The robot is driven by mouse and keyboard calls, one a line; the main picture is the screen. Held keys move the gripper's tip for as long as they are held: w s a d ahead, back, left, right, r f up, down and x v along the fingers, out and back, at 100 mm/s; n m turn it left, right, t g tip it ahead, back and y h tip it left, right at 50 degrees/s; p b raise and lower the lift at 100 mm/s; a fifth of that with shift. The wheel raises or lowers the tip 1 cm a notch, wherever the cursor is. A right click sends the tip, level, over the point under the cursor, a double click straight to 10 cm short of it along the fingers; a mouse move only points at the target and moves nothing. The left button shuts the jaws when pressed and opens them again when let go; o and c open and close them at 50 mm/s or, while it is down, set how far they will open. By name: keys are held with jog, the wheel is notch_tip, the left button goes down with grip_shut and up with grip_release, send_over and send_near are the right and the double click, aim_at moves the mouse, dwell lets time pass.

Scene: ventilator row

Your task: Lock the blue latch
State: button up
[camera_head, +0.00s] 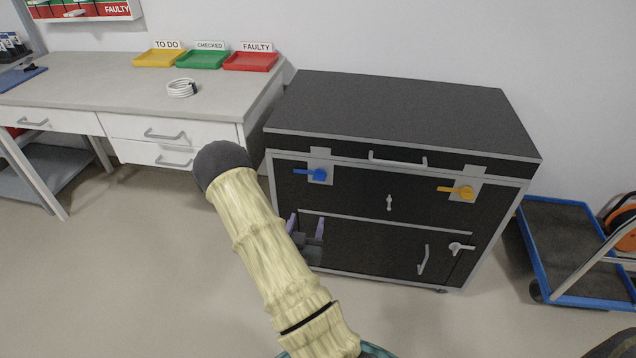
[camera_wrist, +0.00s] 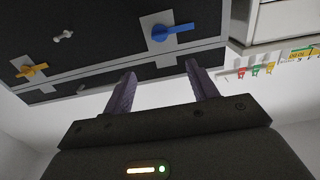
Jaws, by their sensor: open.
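The blue latch (camera_head: 318,175) is on the upper left front of a black case with grey edges (camera_head: 400,112). Its knob sits on a grey plate and its lever points left, roughly level. The latch also shows in the wrist view (camera_wrist: 172,33), which looks upside down, with the lever pointing right. My gripper (camera_head: 305,226) is open and empty, low in front of the case and below the blue latch in the head view. My arm hides part of it. In the wrist view its two purple fingers (camera_wrist: 160,70) stand apart, with the latch beyond them.
A yellow latch (camera_head: 465,192) is on the upper right front, its lever also pointing left. A lid handle (camera_head: 398,160), a small knob (camera_head: 389,203) and a lower handle (camera_head: 423,260) project from the front. A workbench (camera_head: 100,85) stands left, a blue-edged cart (camera_head: 570,245) right.

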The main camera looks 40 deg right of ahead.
jog(key=shift+f, duration=0.1)
jog(key=b, duration=0.7)
send_near(318, 179)
jog(key=x, duration=0.9)
jog(key=shift+d+f, duration=0.1)
jog(key=shift+d, duration=0.1)
grip_shut()
jog(key=shift+w+d, duration=0.1)
